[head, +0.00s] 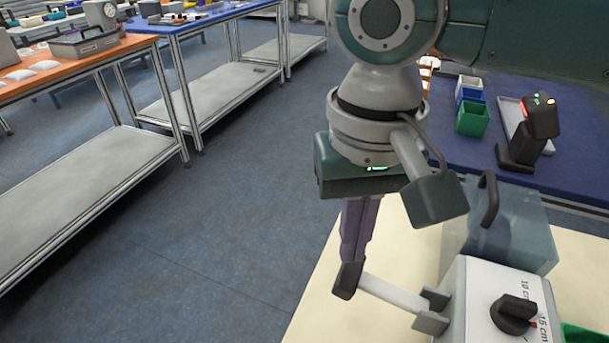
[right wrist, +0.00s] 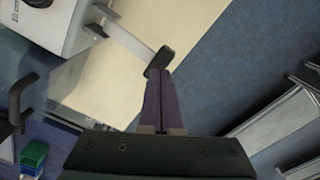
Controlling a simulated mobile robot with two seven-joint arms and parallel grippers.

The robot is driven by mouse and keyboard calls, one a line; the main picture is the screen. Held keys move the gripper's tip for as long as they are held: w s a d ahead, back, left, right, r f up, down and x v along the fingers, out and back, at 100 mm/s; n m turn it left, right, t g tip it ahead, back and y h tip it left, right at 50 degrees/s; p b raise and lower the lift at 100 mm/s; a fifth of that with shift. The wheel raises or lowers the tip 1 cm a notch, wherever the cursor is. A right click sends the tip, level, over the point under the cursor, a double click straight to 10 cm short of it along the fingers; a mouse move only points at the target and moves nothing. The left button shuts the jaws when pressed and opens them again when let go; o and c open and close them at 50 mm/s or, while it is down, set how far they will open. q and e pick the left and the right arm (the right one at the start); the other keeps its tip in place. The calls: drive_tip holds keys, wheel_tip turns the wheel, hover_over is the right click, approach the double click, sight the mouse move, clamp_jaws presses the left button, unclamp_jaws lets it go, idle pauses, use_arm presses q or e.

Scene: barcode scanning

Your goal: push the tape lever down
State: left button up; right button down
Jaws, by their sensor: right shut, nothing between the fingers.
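The white tape dispenser (head: 475,290) stands at the lower right of the head view, with a black knob and centimetre marks on its face. Its grey lever (head: 393,293) sticks out to the left and ends in a black grip (head: 346,281). In the right wrist view the dispenser (right wrist: 52,22) is at the top left and the black grip (right wrist: 160,61) is just ahead of my fingertips. My right gripper (head: 352,261) is shut and empty, pointing down at the black grip. I cannot tell whether it touches. My left gripper is not in view.
A translucent box with a black handle (head: 512,235) stands behind the dispenser. A blue table behind it holds a scanner on a stand (head: 530,135) and small bins (head: 473,118). The cream tabletop (head: 330,318) left of the dispenser is clear.

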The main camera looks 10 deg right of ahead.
sight(351, 268)
drive_tip(key=shift+f+b, duration=0.5)
drive_tip(key=shift+f, duration=0.4)
drive_tip(key=shift+s+d+f+b, duration=0.1)
drive_tip(key=shift+f+b, duration=0.65)
drive_tip(key=shift+f, duration=0.8)
drive_tip(key=shift+s+d+f+b, duration=0.1)
drive_tip(key=shift+f+b, duration=0.65)
drive_tip(key=shift+f, duration=0.8)
drive_tip(key=shift+w+a+r, duration=0.1)
drive_tip(key=shift+r, duration=0.1)
wheel_tip(351, 268, up, 13)
drive_tip(key=p, duration=1.5)
